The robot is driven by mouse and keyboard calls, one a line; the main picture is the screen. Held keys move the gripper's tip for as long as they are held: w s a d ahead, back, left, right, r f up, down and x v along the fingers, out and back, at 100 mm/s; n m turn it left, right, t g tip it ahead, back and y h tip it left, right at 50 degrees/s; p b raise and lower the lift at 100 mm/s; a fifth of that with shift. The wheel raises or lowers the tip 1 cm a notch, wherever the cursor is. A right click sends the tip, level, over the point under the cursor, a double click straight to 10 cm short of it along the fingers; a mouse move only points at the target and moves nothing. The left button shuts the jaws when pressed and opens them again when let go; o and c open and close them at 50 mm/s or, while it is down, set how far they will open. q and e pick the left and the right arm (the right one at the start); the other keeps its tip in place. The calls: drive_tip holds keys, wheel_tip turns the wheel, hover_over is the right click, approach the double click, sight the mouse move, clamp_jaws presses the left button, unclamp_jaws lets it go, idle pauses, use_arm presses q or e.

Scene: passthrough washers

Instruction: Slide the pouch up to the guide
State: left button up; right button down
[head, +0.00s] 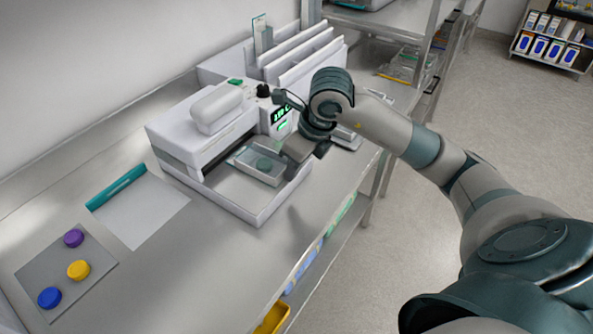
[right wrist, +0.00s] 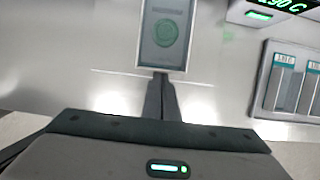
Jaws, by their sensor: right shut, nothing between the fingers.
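The pouch (head: 258,163) is a flat pale packet with a green round item inside. It lies on the metal bed of the white sealing machine (head: 190,130); it also shows in the right wrist view (right wrist: 166,35). My right gripper (head: 296,150) is shut and empty over the bed's right side. In the right wrist view its fingertips (right wrist: 160,78) are at the pouch's near short edge; I cannot tell whether they touch. No part is clearly identifiable as the guide; the machine's slot lies left of the pouch. My left gripper is not in view.
A sheet with a teal strip (head: 115,186) lies left of the machine. A grey mat (head: 88,255) holds purple, yellow and blue round caps. A tray of packets (right wrist: 290,80) sits to the right in the wrist view. White upright dividers (head: 305,55) stand behind.

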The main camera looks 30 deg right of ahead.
sight(279, 167)
drive_tip(key=shift+w+a, duration=0.35)
drive_tip(key=shift+w, duration=0.45)
drive_tip(key=shift+w+a, duration=0.3)
drive_tip(key=shift+w, duration=0.5)
drive_tip(key=shift+s+d+r+p, duration=0.25)
drive_tip(key=shift+s+r, duration=0.2)
drive_tip(key=shift+r, duration=0.2)
drive_tip(key=shift+s+d+r+p, duration=0.15)
drive_tip(key=shift+s+r+p, duration=0.1)
drive_tip(key=shift+s+r, duration=0.35)
drive_tip(key=shift+s+d+r+p, duration=0.25)
drive_tip(key=shift+s+r, duration=0.1)
drive_tip(key=shift+r, duration=0.4)
